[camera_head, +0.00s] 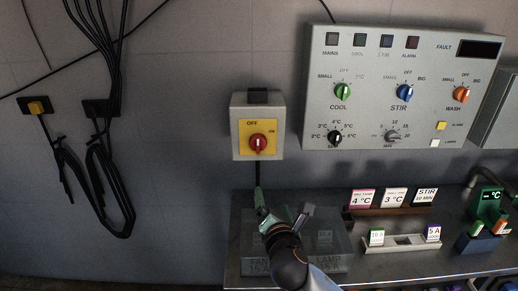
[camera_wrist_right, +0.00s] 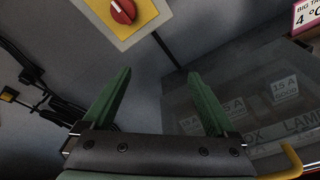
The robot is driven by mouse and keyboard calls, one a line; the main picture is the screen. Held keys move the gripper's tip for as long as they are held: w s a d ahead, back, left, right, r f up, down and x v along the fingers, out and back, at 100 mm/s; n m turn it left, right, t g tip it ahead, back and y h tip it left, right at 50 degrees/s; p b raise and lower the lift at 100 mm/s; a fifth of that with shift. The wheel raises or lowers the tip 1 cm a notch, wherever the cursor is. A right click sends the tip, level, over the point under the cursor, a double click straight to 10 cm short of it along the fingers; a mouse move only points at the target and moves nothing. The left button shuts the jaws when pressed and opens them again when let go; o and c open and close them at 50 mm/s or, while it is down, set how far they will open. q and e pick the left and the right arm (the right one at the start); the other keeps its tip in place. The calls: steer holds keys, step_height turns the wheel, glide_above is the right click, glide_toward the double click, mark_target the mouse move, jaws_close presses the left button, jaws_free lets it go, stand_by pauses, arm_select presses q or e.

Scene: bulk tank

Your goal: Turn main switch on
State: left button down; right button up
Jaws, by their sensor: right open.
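The main switch (camera_head: 258,143) is a red rotary knob on a yellow plate marked OFF and ON, set in a grey box (camera_head: 240,152) on the wall. The white line on the knob stands near upright, toward OFF. In the right wrist view the red knob (camera_wrist_right: 123,11) shows at the top, cut by the frame edge. My right gripper (camera_head: 285,212) is below the switch box, apart from it. In the right wrist view its two green fingers (camera_wrist_right: 160,88) are spread with nothing between them. My left gripper is not in view.
A control panel (camera_head: 390,118) with coloured knobs hangs to the right. A metal counter (camera_head: 375,265) below holds label cards (camera_head: 394,198) and a clear fuse box (camera_head: 330,255). Black cables (camera_head: 100,190) hang at the left. The wall around the switch box is mostly clear.

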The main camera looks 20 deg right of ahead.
mark_target(259, 147)
steer(key=w+r+n+t, duration=0.3)
steer(key=w+r+n, duration=0.1)
steer(key=r+n, duration=0.2)
steer(key=w, duration=0.3)
steer(key=w+d, duration=0.1)
steer(key=w, duration=0.3)
steer(key=w+b, duration=0.1)
steer(key=w, duration=0.2)
steer(key=shift+w+d+r, duration=0.15)
steer(key=shift+w+d, duration=0.05)
steer(key=shift+w, duration=0.65)
steer(key=shift+w+d, duration=0.1)
steer(key=c, duration=1.4)
